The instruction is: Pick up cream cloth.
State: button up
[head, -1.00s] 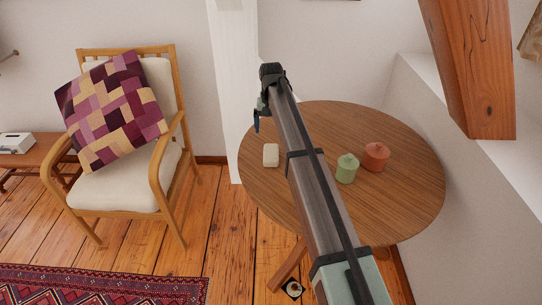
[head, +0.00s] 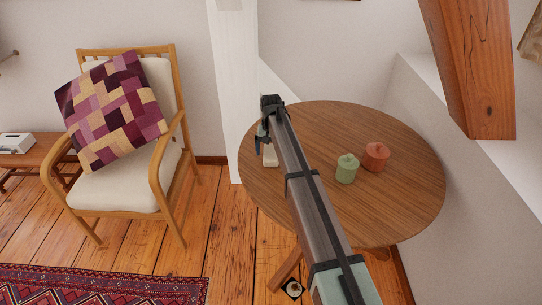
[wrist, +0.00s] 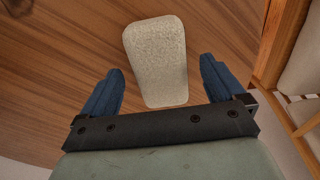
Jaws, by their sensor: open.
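The cream cloth (wrist: 157,58) is a small rounded rectangular block with a fine speckled texture. It lies on the round wooden table (head: 395,205), near its left edge. In the head view the cloth (head: 270,160) is partly hidden by my gripper and arm. My gripper (wrist: 160,88) is open, with its two blue fingers apart. In the wrist view the near end of the cloth shows between the fingers, with a gap on each side. The fingers do not touch it. In the head view my gripper (head: 259,146) is over the table's left side, at the cloth.
A green lidded jar (head: 346,169) and a terracotta lidded jar (head: 375,157) stand on the table, right of my arm. A wooden armchair (head: 120,195) with a patchwork cushion (head: 112,110) stands left. A timber brace (head: 475,65) slants down at the right.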

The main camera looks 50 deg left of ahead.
aim_at(271, 152)
jog(key=shift+f, duration=0.85)
jog(key=shift+c, duration=0.4)
jog(key=c, duration=1)
jog(key=shift+r, duration=5.1)
jog(key=o, duration=0.5)
jog(key=c, duration=0.4)
